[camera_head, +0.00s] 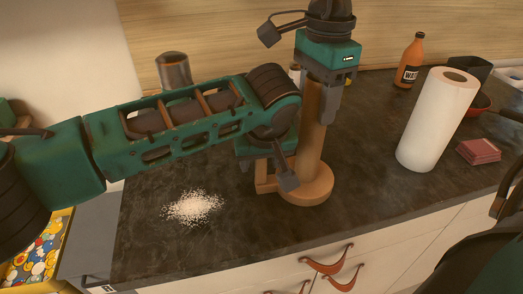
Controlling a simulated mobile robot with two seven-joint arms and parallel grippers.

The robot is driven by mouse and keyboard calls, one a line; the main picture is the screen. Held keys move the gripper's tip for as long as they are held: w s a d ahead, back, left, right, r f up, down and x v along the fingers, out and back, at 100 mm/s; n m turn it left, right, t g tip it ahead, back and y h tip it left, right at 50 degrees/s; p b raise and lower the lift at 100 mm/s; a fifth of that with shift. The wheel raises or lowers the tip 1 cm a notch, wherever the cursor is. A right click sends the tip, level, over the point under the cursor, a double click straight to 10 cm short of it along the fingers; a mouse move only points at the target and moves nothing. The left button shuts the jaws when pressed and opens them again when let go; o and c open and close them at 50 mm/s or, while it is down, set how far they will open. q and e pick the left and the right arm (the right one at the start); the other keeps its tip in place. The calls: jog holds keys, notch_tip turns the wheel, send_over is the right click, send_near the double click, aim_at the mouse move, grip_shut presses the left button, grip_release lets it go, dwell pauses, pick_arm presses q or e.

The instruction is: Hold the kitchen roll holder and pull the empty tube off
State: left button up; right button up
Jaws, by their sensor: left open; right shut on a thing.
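The wooden kitchen roll holder (306,191) stands upright on the dark counter, with a round base and a squared wooden piece low on its left side. The brown empty tube (312,135) is upright over the base; the post inside it is hidden. My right gripper (328,102) comes down from above and is shut on the upper part of the tube. My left gripper (268,178) is open beside the lower left of the holder, its fingers close to the squared piece. I cannot tell whether they touch it.
A full white kitchen roll (437,120) stands to the right, with dark red packets (478,151) beside it. An orange bottle (410,62) and a metal canister (174,71) stand at the back. White grains (192,207) lie spilled on the counter at front left.

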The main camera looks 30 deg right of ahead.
pick_arm(q)
grip_shut()
dwell(0.5)
dwell(0.9)
jog(key=shift+o, duration=0.5)
grip_release()
pick_arm(e)
notch_tip(320, 180, up, 16)
jog(key=shift+r, duration=0.2)
dwell(0.8)
pick_arm(q)
jog(key=shift+r, duration=0.1)
jog(key=v, duration=1.2)
